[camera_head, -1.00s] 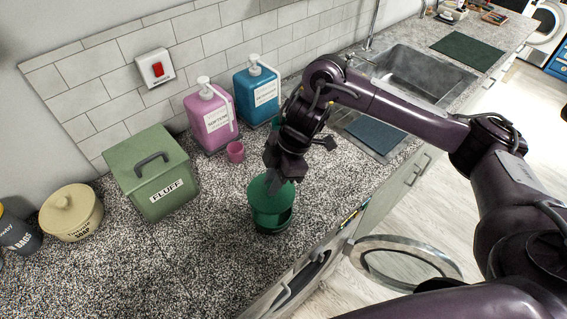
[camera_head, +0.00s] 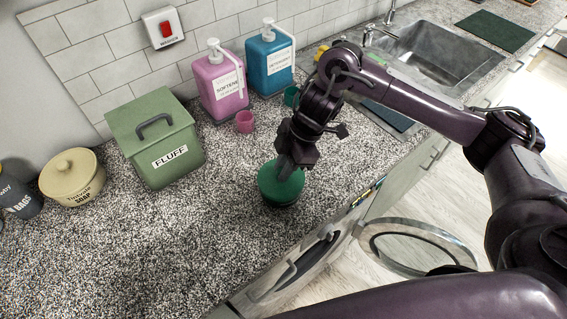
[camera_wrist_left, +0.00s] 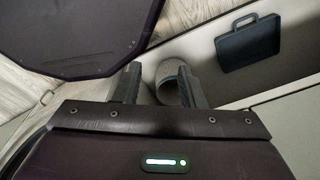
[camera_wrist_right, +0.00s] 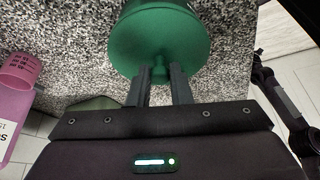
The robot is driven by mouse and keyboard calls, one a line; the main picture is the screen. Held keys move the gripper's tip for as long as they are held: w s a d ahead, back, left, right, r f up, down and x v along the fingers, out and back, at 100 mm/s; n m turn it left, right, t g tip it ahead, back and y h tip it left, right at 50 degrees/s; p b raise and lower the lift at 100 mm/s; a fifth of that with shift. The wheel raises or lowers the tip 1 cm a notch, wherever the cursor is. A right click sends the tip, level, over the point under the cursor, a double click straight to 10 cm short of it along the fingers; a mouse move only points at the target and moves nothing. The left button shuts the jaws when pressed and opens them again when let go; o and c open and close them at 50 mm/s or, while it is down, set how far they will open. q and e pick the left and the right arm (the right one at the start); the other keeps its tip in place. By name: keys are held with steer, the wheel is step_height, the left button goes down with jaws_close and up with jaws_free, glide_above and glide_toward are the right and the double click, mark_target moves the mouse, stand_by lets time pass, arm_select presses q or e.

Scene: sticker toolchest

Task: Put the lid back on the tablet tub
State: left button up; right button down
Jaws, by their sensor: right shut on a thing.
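The green lid (camera_head: 281,180) lies over the top of the green tablet tub (camera_head: 285,205) on the counter; only a dark sliver of the tub shows under it. I cannot tell whether the lid is fully seated. My right gripper (camera_head: 288,170) points down and is shut on the knob of the lid. In the right wrist view its fingers (camera_wrist_right: 161,75) close on the knob of the lid (camera_wrist_right: 160,38). My left gripper (camera_wrist_left: 158,80) shows only in its own wrist view, fingers apart and empty, away from the counter.
A green FLUFF box (camera_head: 157,140), a cream pot (camera_head: 72,178) and a dark canister (camera_head: 18,190) stand to the left. Pink (camera_head: 220,85) and blue (camera_head: 270,65) pump bottles stand behind, with a pink cup (camera_head: 244,122). An open round door (camera_head: 415,247) is below the counter.

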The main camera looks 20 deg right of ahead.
steer(key=shift+p, duration=0.5)
stand_by(1.2)
steer(key=shift+f+p, duration=0.15)
steer(key=shift+p, duration=0.3)
stand_by(1.1)
stand_by(0.3)
steer(key=c, duration=0.8)
jaws_free()
steer(key=shift+o, duration=0.2)
steer(key=shift+r+p, duration=3.45)
steer(key=shift+r, duration=0.05)
